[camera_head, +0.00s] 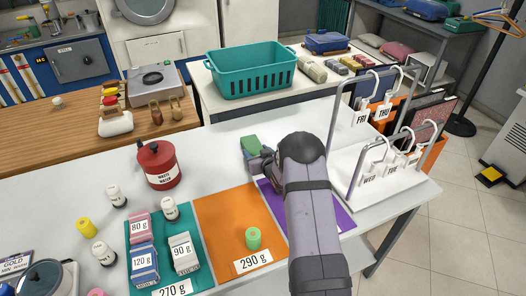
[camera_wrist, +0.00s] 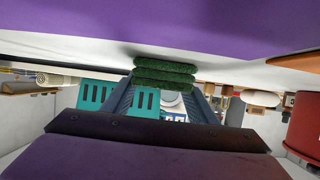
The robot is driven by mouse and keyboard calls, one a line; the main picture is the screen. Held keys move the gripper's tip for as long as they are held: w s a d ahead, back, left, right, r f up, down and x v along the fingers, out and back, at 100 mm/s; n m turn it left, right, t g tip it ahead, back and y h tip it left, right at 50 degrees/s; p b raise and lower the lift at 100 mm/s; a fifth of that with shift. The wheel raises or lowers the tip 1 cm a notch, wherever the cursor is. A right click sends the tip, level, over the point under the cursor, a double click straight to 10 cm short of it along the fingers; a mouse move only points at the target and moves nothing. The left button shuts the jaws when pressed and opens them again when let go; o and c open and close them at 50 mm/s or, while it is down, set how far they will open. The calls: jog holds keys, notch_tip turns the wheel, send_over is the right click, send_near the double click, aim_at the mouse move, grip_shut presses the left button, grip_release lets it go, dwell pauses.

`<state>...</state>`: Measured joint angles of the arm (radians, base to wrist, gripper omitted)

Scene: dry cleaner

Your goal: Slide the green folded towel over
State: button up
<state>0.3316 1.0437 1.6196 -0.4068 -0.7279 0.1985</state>
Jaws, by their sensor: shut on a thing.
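The green folded towel (camera_head: 250,144) is at the back of the white table, just beyond the far edge of the purple mat (camera_head: 343,216). My gripper (camera_head: 262,161) is shut on it. In the wrist view, which appears upside down, the towel (camera_wrist: 165,75) shows as several stacked green layers between the two fingers of my gripper (camera_wrist: 161,88). The towel is close to the white tabletop; I cannot tell whether it touches. My arm hides much of the purple mat in the head view.
A red waste water pot (camera_head: 158,168) stands further left. A teal basket (camera_head: 248,72) is on the counter behind. A white rack (camera_head: 372,185) with hanging tags stands right of my arm.

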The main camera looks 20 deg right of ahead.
aim_at(218, 169)
jog(key=shift+a+b, duration=1.05)
jog(key=shift+a, duration=6.75)
jog(key=o, duration=1.1)
jog(key=shift+o, duration=0.2)
jog(key=shift+s, duration=0.1)
jog(key=shift+b+v, duration=0.7)
jog(key=shift+v, duration=2.85)
